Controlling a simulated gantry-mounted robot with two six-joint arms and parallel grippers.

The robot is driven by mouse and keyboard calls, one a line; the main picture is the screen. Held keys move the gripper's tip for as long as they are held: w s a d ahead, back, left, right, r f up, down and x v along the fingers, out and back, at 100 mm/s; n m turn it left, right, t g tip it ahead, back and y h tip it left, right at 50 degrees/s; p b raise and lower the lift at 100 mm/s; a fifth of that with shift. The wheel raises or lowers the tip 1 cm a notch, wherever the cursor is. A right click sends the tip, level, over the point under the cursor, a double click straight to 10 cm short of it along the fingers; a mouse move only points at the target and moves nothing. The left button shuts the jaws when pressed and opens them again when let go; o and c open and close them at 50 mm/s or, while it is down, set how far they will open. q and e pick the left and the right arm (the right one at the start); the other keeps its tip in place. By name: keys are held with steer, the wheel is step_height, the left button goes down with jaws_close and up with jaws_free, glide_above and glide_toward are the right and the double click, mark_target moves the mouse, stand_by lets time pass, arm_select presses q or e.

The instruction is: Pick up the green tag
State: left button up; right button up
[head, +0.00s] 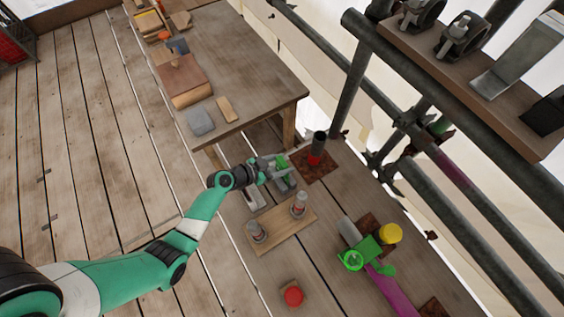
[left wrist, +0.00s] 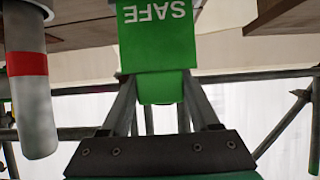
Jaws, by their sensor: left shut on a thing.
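The green tag (head: 282,161) is at the fingertips of my left gripper (head: 277,170), near the front corner of the wooden table. In the left wrist view the tag (left wrist: 158,40) is a green block with "SAFE" in white letters, upside down. It sits between the two fingers of the left gripper (left wrist: 158,90), which are shut on it. The tag's top runs out of that view. I cannot tell from these frames how far it is above what lies below. My right gripper is not in view.
A black-and-red post (head: 317,148) on a rusty plate stands just right of the gripper. A board (head: 279,232) with two grey cylinders lies below it. A green clamp (head: 362,254), yellow cap (head: 390,233) and red button (head: 293,296) are nearby. Scaffold tubes (head: 440,120) border the right.

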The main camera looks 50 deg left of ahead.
arm_select(q)
steer(key=shift+c, duration=1)
steer(key=shift+r, duration=0.1)
step_height(320, 180, up, 18)
steer(key=p, duration=1)
